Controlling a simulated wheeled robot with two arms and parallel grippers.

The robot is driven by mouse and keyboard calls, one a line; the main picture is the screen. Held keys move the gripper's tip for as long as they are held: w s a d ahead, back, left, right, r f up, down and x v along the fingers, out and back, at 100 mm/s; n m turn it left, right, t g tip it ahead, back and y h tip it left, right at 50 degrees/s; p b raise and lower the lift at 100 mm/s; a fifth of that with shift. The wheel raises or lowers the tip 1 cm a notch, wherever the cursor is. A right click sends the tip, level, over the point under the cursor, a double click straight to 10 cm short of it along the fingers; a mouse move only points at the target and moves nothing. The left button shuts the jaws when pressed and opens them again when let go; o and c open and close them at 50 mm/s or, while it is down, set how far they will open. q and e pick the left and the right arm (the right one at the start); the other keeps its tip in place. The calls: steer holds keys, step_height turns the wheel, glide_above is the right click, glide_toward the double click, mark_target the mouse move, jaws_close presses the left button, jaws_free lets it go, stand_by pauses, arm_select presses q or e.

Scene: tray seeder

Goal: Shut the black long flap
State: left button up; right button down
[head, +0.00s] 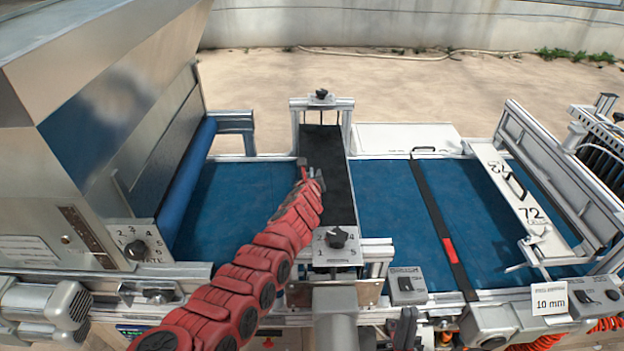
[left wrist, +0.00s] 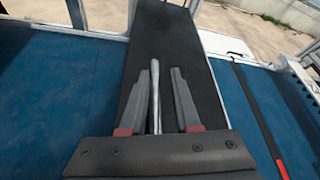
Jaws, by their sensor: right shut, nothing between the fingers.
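The black long flap (head: 327,150) is a dark narrow panel running across the blue belt, between a frame at the back and a small dial plate at the front. It fills the middle of the left wrist view (left wrist: 165,35). My left gripper (head: 318,181) is over the panel, at its left side. In the left wrist view its two fingers (left wrist: 163,95) are apart, with a thin grey metal bar (left wrist: 155,95) between them; I cannot tell whether they touch it. My right gripper (head: 407,325) is partly visible at the bottom edge, shut and empty.
A metal hopper (head: 110,110) stands at left. The dial plate (head: 337,246) with a black knob is just in front of the panel. A black strap (head: 432,210) crosses the belt to the right, and a white plate (head: 518,195) with a handle lies further right.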

arm_select(q)
steer(key=shift+s, duration=0.15)
steer(key=shift+s+a+p, duration=0.1)
steer(key=shift+s+p, duration=0.3)
steer(key=shift+s, duration=0.2)
steer(key=v, duration=0.2)
steer(key=p+v, duration=0.1)
steer(key=v, duration=0.2)
steer(key=shift+s+d+r+p, duration=0.2)
steer(key=shift+s+r+p, duration=0.1)
steer(key=shift+r+p, duration=0.1)
steer(key=shift+s+a+r+p, duration=0.25)
steer(key=shift+s+p, duration=0.2)
steer(key=shift+s, duration=0.1)
steer(key=p+v, duration=0.6)
steer(key=p, duration=0.3)
steer(key=shift+s+a, duration=0.1)
steer(key=shift+s, duration=0.15)
steer(key=v, duration=0.2)
steer(key=shift+s+r, duration=0.1)
steer(key=shift+s, duration=0.15)
